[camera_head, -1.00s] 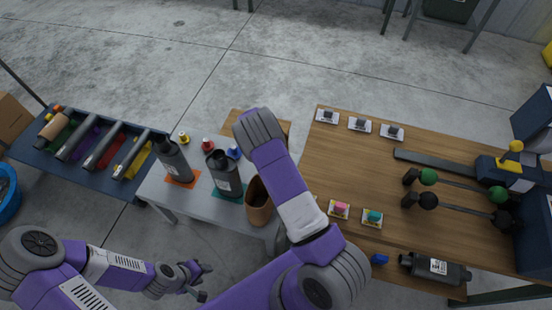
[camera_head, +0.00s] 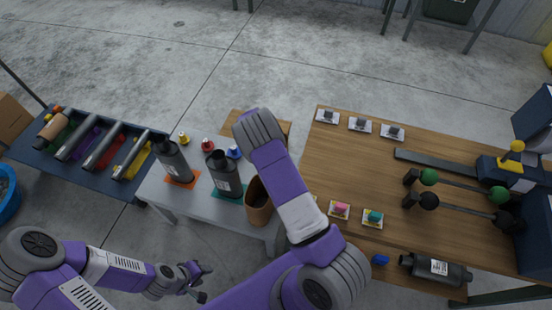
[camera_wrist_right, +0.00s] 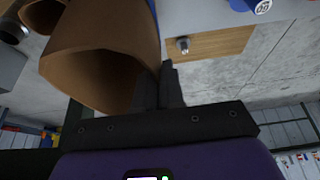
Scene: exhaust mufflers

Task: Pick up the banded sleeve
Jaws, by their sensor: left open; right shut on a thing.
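A brown open-ended sleeve (camera_head: 258,203) is at the right end of the grey table in the head view. In the right wrist view the sleeve (camera_wrist_right: 95,65) fills the upper left, its hollow end facing the camera. No clear band shows on it. My right gripper (camera_wrist_right: 160,82) is shut on the sleeve's wall; in the head view my own arm hides it. I cannot tell whether the sleeve touches the table. My left gripper (camera_head: 204,283) is open and empty, low in front of the grey table.
Two dark canisters stand on an orange mat (camera_head: 183,180) and a teal mat (camera_head: 226,197) on the grey table (camera_head: 160,194). A blue rack (camera_head: 85,175) holds several tubes at left. The wooden table (camera_head: 330,165) at right carries small parts and a dark muffler (camera_head: 437,269).

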